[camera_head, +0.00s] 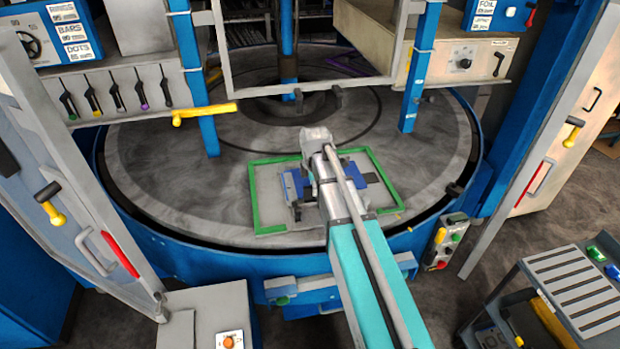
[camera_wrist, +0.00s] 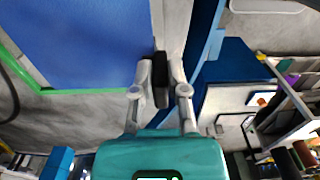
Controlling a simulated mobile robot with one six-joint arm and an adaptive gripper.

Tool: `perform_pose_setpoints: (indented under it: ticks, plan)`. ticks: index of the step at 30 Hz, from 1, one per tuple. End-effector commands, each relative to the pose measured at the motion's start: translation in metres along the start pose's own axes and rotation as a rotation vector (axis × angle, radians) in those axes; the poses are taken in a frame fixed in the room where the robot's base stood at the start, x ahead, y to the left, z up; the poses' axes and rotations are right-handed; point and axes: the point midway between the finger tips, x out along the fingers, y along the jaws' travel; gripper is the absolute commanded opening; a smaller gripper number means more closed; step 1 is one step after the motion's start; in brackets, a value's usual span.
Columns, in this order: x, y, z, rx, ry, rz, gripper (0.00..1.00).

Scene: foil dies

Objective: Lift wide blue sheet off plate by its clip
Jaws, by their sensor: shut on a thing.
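The wide blue sheet (camera_wrist: 85,40) fills the upper left of the wrist view. In the head view, blue parts of it (camera_head: 292,186) show on both sides of my arm, inside the green-edged plate (camera_head: 252,200). My gripper (camera_wrist: 161,78) is shut on a black clip (camera_wrist: 161,82) at the sheet's edge. In the head view my arm covers the middle of the sheet and hides the fingertips and the held clip. I cannot tell whether the sheet touches the plate.
The plate lies on a large round grey table (camera_head: 160,160) with a blue rim. Blue posts (camera_head: 193,80) and a grey frame stand around it. A yellow handle (camera_head: 205,112) juts in at the left. A slatted cart (camera_head: 575,290) stands at the lower right.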

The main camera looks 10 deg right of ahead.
Motion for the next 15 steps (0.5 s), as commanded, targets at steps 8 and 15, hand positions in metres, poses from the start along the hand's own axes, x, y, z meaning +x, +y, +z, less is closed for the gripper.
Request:
perform_pose_setpoints:
  ticks: [8, 15]
  plan:
    - [-0.012, -0.025, -0.001, 0.000, 0.000, 0.000, 0.00]
    - [-0.012, -0.028, -0.001, 0.000, 0.000, 0.000, 0.00]
